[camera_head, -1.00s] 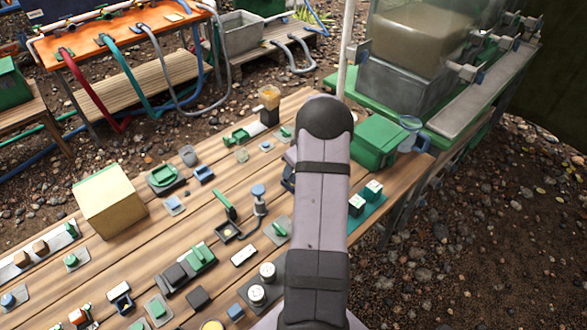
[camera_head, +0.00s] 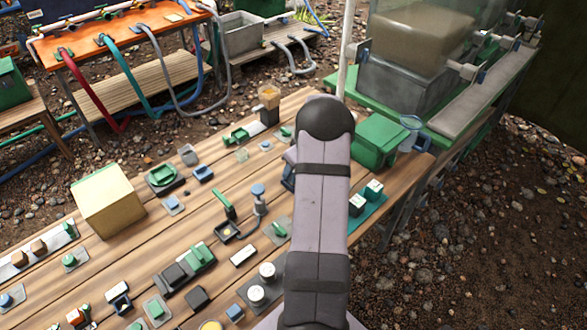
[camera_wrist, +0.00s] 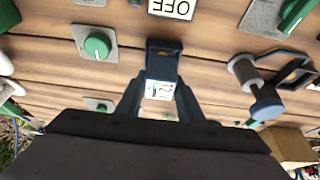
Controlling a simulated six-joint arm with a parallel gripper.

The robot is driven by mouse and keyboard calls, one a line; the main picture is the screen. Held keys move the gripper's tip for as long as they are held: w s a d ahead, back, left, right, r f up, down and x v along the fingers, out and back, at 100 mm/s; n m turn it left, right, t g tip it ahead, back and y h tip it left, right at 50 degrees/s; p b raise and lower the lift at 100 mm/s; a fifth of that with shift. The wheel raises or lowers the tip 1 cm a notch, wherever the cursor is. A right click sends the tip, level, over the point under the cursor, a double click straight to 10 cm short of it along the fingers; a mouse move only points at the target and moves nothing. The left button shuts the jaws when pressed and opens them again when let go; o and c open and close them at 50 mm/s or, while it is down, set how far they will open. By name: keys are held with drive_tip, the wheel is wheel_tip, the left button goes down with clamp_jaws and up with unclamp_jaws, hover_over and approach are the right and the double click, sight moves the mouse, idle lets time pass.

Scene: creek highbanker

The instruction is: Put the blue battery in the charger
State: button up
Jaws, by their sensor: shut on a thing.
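In the wrist view my gripper (camera_wrist: 160,88) is shut on a dark blue block with a white and green label, which I take to be the blue battery (camera_wrist: 163,64). The label lies between the two fingers and the dark blue part reaches beyond the fingertips. A dark blue piece also shows at the left edge of my arm in the head view, mostly hidden. I cannot tell whether the block touches anything below it. I cannot pick out the charger with certainty; my arm and gripper cover part of the bench.
An OFF plate (camera_wrist: 172,8) and a green knob (camera_wrist: 97,46) are close by. A grey post with a blue top (camera_head: 258,194) stands to the left of my arm. A teal base with two white blocks (camera_head: 362,208) and a green box (camera_head: 376,144) are to its right.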

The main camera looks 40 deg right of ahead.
drive_tip(key=shift+f+b, duration=1.15)
drive_tip(key=shift+b, duration=0.45)
idle(1.1)
drive_tip(key=o, duration=1.2)
drive_tip(key=shift+s+a+f, duration=0.1)
drive_tip(key=shift+o, duration=0.4)
drive_tip(key=shift+r+p, duration=2.1)
drive_tip(key=shift+r, duration=1.8)
